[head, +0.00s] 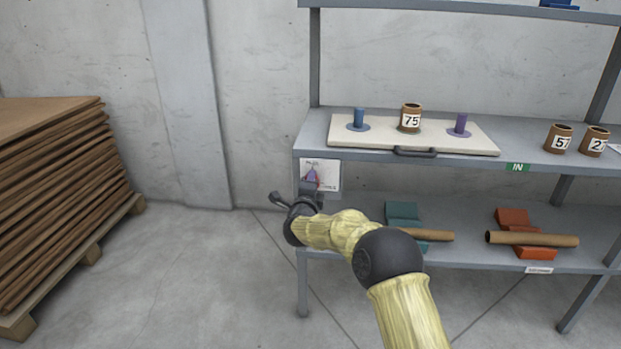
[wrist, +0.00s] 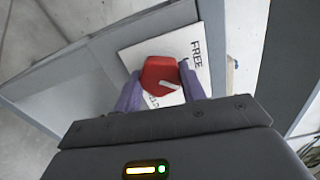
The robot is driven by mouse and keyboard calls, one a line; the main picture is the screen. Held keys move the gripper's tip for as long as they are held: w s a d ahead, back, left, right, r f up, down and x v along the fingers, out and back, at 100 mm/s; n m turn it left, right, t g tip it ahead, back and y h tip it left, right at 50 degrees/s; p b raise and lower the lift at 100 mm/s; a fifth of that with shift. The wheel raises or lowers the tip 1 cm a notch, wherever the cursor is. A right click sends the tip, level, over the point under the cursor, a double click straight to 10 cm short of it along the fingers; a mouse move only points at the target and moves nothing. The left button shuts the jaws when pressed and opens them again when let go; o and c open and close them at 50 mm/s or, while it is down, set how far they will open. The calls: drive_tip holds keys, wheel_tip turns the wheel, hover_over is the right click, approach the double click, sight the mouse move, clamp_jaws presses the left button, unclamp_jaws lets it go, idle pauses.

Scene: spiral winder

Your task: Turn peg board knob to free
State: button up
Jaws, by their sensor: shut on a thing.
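The red knob (wrist: 158,72) sits on a white label plate (wrist: 203,78) on the shelf's front edge. It has a white pointer mark pointing to the lower right in the wrist view. The plate reads FREE at its upper right and a partly hidden word ending in LD below the knob. My gripper (wrist: 160,76) is shut on the knob, one purple finger on each side. In the head view the plate (head: 329,173) shows at the shelf's left end, with my gripper (head: 311,178) in front of it, mostly covering the knob. The cream peg board (head: 465,144) lies on the shelf above.
Other tubes (head: 559,138) stand right. Lower shelf holds brown rolls (head: 532,239). A board stack (head: 60,190) stands left.

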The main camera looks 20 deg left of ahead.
drive_tip(key=shift+s+a+f+n+p, duration=0.1)
drive_tip(key=shift+a+n+p, duration=0.05)
drive_tip(key=shift+n+p, duration=1.7)
drive_tip(key=shift+s+a+f+n+p, duration=0.1)
drive_tip(key=shift+n+p, duration=1)
drive_tip(key=shift+n, duration=1.35)
drive_tip(key=o, duration=1)
drive_tip(key=shift+c, duration=0.2)
drive_tip(key=shift+w+d, duration=0.1)
drive_tip(key=shift+r, duration=0.1)
drive_tip(key=p+v, duration=0.3)
drive_tip(key=v, duration=1.4)
drive_tip(key=shift+d, duration=0.15)
